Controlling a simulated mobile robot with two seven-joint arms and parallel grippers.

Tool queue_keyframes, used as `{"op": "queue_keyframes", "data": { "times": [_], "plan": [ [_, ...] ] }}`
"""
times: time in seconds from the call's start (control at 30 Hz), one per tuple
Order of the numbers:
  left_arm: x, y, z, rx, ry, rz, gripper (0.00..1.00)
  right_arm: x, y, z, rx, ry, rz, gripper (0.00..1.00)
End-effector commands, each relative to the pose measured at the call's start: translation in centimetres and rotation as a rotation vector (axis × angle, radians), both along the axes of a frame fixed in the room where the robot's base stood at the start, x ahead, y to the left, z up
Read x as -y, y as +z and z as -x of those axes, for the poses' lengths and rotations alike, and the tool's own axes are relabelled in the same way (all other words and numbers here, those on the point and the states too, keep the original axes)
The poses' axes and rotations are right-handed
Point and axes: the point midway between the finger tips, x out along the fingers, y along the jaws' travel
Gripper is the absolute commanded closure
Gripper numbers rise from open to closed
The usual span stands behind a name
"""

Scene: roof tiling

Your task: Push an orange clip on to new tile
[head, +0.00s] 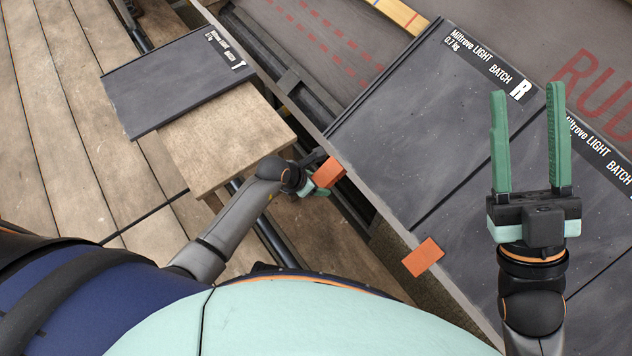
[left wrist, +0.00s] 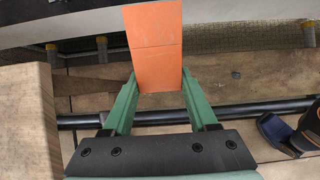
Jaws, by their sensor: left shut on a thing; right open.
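An orange clip (head: 329,173) is held in my left gripper (head: 316,188), close to the lower left edge of the nearest laid tile (head: 400,120), marked R. In the left wrist view the clip (left wrist: 155,50) stands between the green fingers of my left gripper (left wrist: 156,88), its far end overlapping the grey edge. Whether the clip touches the tile, I cannot tell. A second orange clip (head: 423,257) sits on the roof's lower edge at the tile joint. My right gripper (head: 530,140) is open and empty above the tiles, its fingers apart.
A loose dark tile (head: 170,85) marked T lies on a wooden board (head: 235,140) at the left. Dark rails and pipes (head: 275,240) run below the eave. A yellow ruler (head: 403,14) lies on the grey underlay at the top. Plank decking (head: 50,140) fills the left.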

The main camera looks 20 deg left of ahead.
Motion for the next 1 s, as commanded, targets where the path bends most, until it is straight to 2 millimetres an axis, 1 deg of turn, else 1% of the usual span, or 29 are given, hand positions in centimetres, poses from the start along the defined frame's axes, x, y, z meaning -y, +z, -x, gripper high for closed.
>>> {"op": "queue_keyframes", "data": {
  "times": [0.63,1.0],
  "plan": [
    [0.9,0.9,-1.1,0.001,0.0,0.001,1.0,0.0,0.4,0.0,0.0,0.0,0.0,0.5],
    [1.0,0.9,-1.2,0.0,0.0,0.0,1.0,0.0,0.4,0.0,0.0,0.0,0.0,0.5]
  ]
}}
